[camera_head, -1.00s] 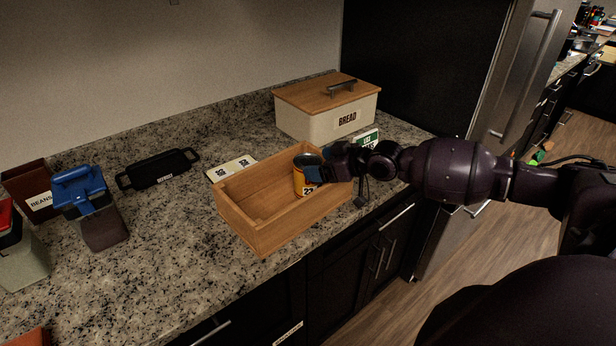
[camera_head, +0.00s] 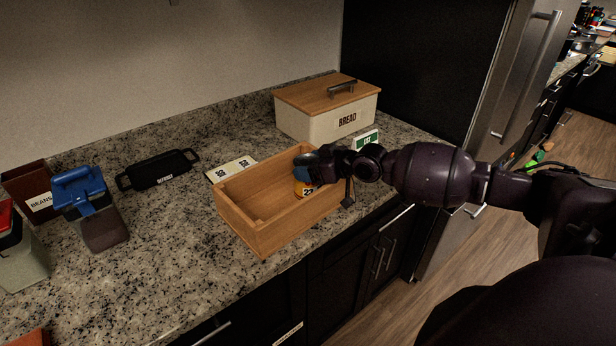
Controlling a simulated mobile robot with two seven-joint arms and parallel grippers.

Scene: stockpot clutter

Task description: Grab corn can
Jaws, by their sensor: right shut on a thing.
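The gripper and wrist hide most of the can's top. My left gripper is not in view.
A bread box (camera_head: 305,122) with a wooden lid stands behind. The counter (camera_head: 180,270) in front left is clear.

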